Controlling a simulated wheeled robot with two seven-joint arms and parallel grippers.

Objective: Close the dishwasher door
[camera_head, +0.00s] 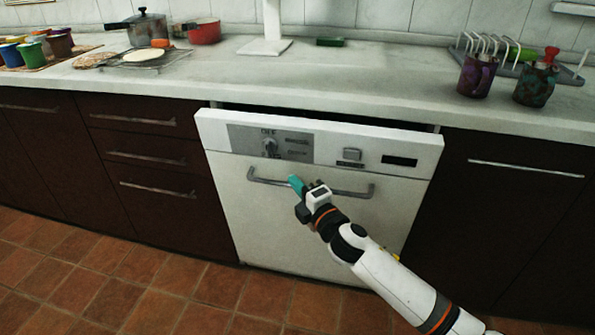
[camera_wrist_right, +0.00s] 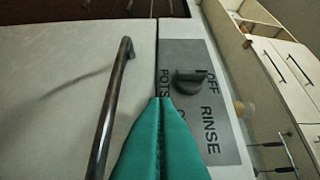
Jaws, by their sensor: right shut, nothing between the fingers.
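The white dishwasher door (camera_head: 300,220) stands nearly upright under the counter. Its top edge leans out a little, with a dark gap behind it below the countertop. A grey bar handle (camera_head: 353,193) runs across its upper part, below the control panel (camera_head: 271,145). My right gripper (camera_head: 296,185) has its teal fingers shut and empty, at the door front by the left half of the handle. In the right wrist view the fingertips (camera_wrist_right: 160,101) lie between the handle (camera_wrist_right: 110,105) and the dial (camera_wrist_right: 188,82). I cannot tell whether they touch the door. My left gripper is out of view.
Dark cabinets with bar handles flank the dishwasher, drawers (camera_head: 150,160) on the left. The countertop (camera_head: 330,90) holds a pot (camera_head: 147,29), a red pan (camera_head: 205,33), several mugs and a rack. The tiled floor (camera_head: 190,300) in front is clear.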

